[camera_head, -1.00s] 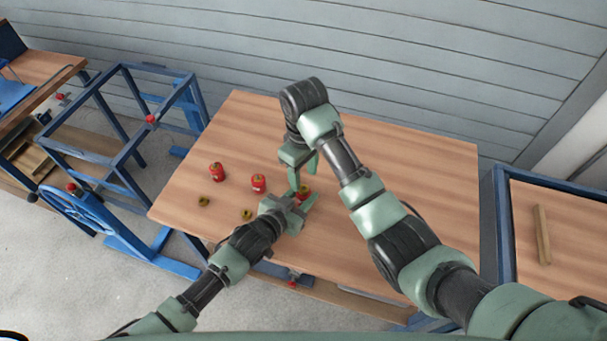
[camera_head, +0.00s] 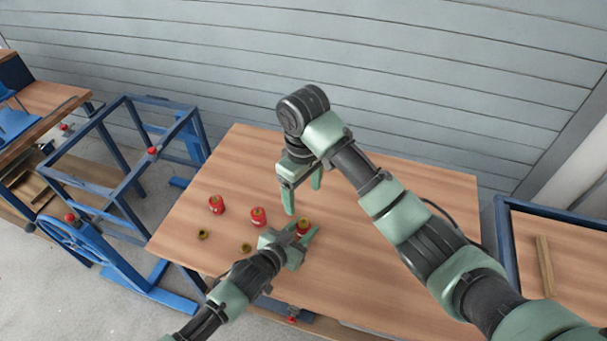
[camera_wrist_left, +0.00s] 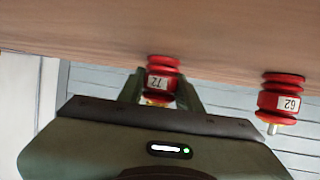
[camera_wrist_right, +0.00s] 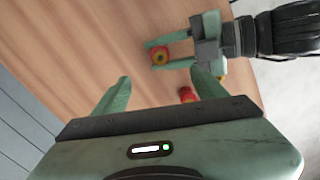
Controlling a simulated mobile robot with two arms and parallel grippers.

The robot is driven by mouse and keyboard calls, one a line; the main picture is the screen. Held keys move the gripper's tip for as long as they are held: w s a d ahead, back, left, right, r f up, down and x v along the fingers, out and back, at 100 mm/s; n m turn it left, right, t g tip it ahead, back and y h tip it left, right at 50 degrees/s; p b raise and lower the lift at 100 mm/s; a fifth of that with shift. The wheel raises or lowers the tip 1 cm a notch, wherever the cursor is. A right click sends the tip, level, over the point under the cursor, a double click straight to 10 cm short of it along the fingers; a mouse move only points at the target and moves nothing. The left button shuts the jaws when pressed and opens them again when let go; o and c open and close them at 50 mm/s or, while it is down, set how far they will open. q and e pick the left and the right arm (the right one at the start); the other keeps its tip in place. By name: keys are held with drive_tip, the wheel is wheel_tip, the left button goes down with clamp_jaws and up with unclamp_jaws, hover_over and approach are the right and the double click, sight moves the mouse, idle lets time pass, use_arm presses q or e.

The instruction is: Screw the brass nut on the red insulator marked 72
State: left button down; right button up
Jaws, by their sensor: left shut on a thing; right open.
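The red insulator marked 72 (camera_wrist_left: 161,80) stands on the wooden table, between the fingers of my left gripper (camera_head: 303,231), which is shut on it. Its top shows in the head view (camera_head: 303,229). A brass piece (camera_wrist_left: 157,100), wider than the bare stud of the insulator marked 62 (camera_wrist_left: 280,102), shows at its stud end; it looks like a nut, partly hidden by my gripper. My right gripper (camera_head: 302,200) is open and empty, above and behind the held insulator. Two loose brass nuts, a left one (camera_head: 203,234) and a right one (camera_head: 246,248), lie on the table.
Two other red insulators, a left one (camera_head: 216,204) and a middle one (camera_head: 258,217), stand left of the held one. The table (camera_head: 400,275) is clear to the right. A blue frame (camera_head: 120,150) stands off its left side, and a plank (camera_head: 545,265) lies at far right.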

sight(299, 233)
wheel_tip(299, 233, up, 6)
idle(0.4)
drive_tip(key=shift+s+d+r, duration=0.1)
use_arm(q)
drive_tip(key=c, duration=0.9)
unclamp_jaws()
drive_tip(key=shift+b+v, duration=0.3)
drive_tip(key=shift+v, duration=3.6)
use_arm(e)
drive_tip(key=shift+f, duration=0.3)
